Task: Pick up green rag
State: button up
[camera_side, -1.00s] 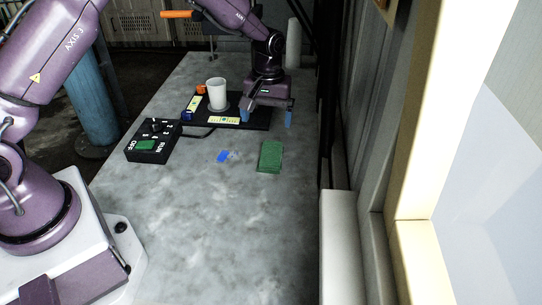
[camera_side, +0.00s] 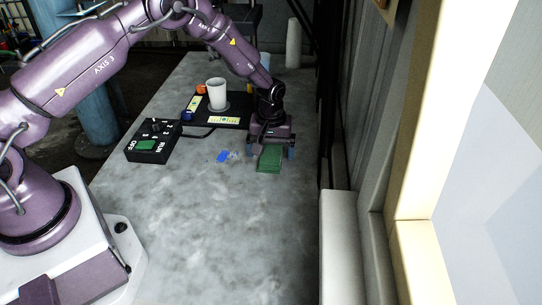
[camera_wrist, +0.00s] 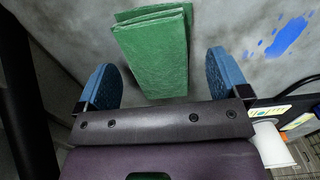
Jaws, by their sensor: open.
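The green rag (camera_side: 270,159) lies folded on the grey table, right of the middle in the side view. In the wrist view the rag (camera_wrist: 153,48) lies ahead of my gripper (camera_wrist: 162,85), its near end between the two blue fingertips. My gripper (camera_side: 271,153) is open, low over the far end of the rag in the side view, with a blue finger on either side. I see no finger touching the rag. Whether the fingertips touch the table cannot be told.
A blue stain (camera_side: 223,156) is left of the rag. A black control box (camera_side: 153,142) and a black tray (camera_side: 207,120) with a white cup (camera_side: 217,93) stand further left and back. A wall runs along the right. The table front (camera_side: 210,235) is clear.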

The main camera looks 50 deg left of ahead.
jog(key=shift+f, duration=0.65)
jog(key=c, duration=1)
jog(key=shift+r, duration=0.1)
jog(key=shift+r, duration=0.25)
notch_tip(320, 180, up, 2)
jog(key=shift+r, duration=0.1)
jog(key=s+r, duration=1)
jog(key=s, duration=0.4)
jog(key=shift+d, duration=0.4)
